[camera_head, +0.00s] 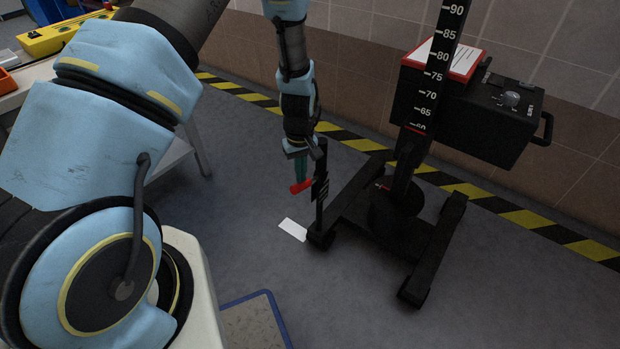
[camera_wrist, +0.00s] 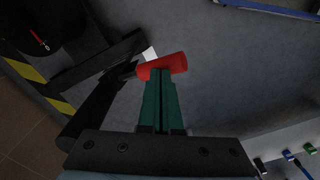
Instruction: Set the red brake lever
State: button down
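The red brake lever (camera_head: 301,186) sticks out from a low dark upright on the black wheeled stand (camera_head: 349,209). In the wrist view the red lever (camera_wrist: 164,66) lies across the tips of my green fingers. My gripper (camera_head: 299,178) points down and its fingertips are at the lever, apparently touching it. In the wrist view my gripper (camera_wrist: 161,76) has its two fingers close together, with only a thin dark line between them. The lever shows beyond the tips, not clearly between them. The contact on the far side is hidden.
The stand's scaled column (camera_head: 439,75) and a black box (camera_head: 470,105) rise right of my gripper. A tiled wall and yellow-black floor stripe are behind. A white card (camera_head: 293,229) lies on the floor. A blue-edged mat (camera_head: 255,320) is at the front. Floor between is clear.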

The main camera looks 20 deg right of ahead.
jog(key=shift+f+b, duration=2.1)
jog(key=shift+f, duration=1.6)
jog(key=shift+r+p, duration=4.35)
jog(key=shift+r, duration=1.25)
jog(key=w+a+r, duration=0.4)
jog(key=a+r, duration=0.8)
jog(key=r, duration=0.2)
jog(key=s+a+r+m+t+p, duration=0.1)
jog(key=s+a+r, duration=0.3)
jog(key=a+r, duration=0.4)
jog(key=s+a+r+t, duration=0.1)
jog(key=s+a+r, duration=0.4)
jog(key=a, duration=0.5)
notch_tip(320, 180, up, 13)
jog(key=w+p, duration=0.1)
jog(key=p, duration=1)
jog(key=shift+f, duration=0.15)
